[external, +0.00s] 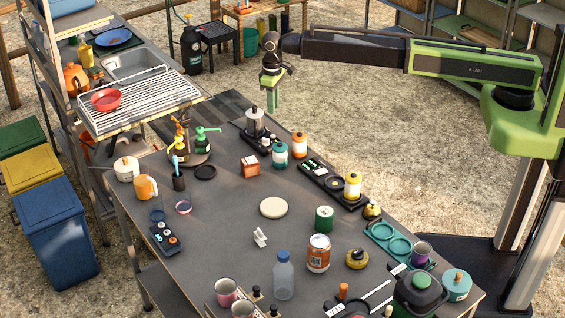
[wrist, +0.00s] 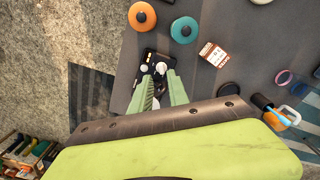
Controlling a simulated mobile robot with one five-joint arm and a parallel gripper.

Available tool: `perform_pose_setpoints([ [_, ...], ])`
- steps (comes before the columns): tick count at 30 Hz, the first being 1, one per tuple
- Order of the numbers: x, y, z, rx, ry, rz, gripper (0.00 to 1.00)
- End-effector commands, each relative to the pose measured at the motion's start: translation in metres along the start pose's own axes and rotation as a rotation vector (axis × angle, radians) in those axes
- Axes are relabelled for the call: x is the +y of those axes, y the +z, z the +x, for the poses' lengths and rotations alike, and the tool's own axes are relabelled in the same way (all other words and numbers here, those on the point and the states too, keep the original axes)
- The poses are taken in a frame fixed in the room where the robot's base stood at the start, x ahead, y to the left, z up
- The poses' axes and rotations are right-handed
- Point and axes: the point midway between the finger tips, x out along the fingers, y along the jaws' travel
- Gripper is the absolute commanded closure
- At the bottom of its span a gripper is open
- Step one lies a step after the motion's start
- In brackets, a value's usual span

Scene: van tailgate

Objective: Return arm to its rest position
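My arm reaches in from the right in the external view, stretched out level over the table's far side. My gripper (external: 271,108) points down, above and near the silver moka pot (external: 255,124) on its black tray (external: 268,146). In the wrist view the two green fingers of my gripper (wrist: 160,76) stand apart. The black tray (wrist: 147,69) shows beyond and between them. I see nothing held between the fingers, though the gap is small in the picture.
The dark table (external: 220,225) is crowded. An orange-topped jar (external: 299,146), a teal jar (external: 280,155) and a small orange box (external: 250,166) stand near the tray. A grill rack (external: 140,100) and sink are at the left. Open ground lies behind the table.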

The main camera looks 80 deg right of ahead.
Motion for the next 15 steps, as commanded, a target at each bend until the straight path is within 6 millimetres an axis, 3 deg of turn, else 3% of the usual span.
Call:
perform_pose_setpoints([
  [1,0.004,0.029,0.014,0.000,0.000,-0.003,0.79],
  [5,0.011,0.089,0.029,0.000,0.000,-0.024,0.79],
  [9,0.022,0.168,0.045,0.001,0.000,-0.062,0.79],
  [12,0.032,0.226,0.053,0.001,0.000,-0.098,0.79],
  [15,0.040,0.269,0.054,0.002,0.000,-0.132,0.79],
])
